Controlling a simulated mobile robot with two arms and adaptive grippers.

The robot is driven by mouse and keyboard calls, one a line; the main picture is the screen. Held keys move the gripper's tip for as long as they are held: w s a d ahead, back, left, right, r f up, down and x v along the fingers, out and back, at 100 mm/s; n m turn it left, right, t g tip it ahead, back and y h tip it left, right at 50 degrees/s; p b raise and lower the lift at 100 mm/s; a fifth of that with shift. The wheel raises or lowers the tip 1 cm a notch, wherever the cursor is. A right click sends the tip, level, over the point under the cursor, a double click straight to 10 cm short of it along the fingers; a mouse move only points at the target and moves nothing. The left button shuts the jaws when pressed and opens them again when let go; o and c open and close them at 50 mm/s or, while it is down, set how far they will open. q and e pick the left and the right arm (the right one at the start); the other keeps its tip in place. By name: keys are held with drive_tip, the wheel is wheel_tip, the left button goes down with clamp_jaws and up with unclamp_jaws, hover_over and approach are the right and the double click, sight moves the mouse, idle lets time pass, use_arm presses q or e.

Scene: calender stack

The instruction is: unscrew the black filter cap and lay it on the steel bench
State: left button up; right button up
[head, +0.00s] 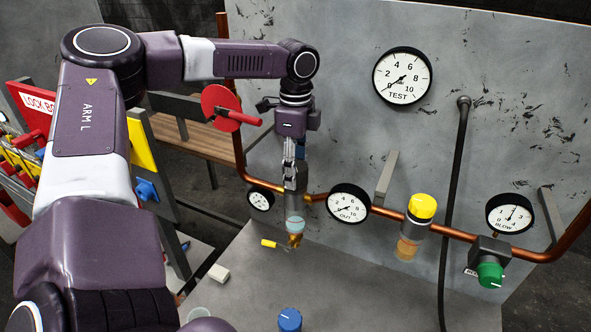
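My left gripper (293,165) points down over a grey filter unit (296,183) on the copper pipe, with its fingers at the unit's top. The unit has a pale blue clear bowl and a brass fitting below. I cannot make out a separate black cap; the gripper covers the top of the unit. Whether the fingers are closed on it is too small to tell. A second filter (407,248) to the right has a yellow cap (423,207) and an amber bowl. The steel bench (370,295) lies below, largely bare. My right gripper is not in view.
A blue cap (290,319) stands at the bench's near edge. A small yellow item (268,243) and a white block (219,273) lie on the bench. A red valve handle (221,108), gauges (348,203), a green knob (490,274) and a black hose (452,200) line the panel.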

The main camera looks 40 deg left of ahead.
use_arm(q)
drive_tip(key=shift+c, duration=1)
drive_tip(key=shift+r+n+p, duration=0.15)
drive_tip(key=shift+n+p, duration=0.2)
drive_tip(key=shift+n, duration=0.75)
drive_tip(key=shift+n, duration=1.1)
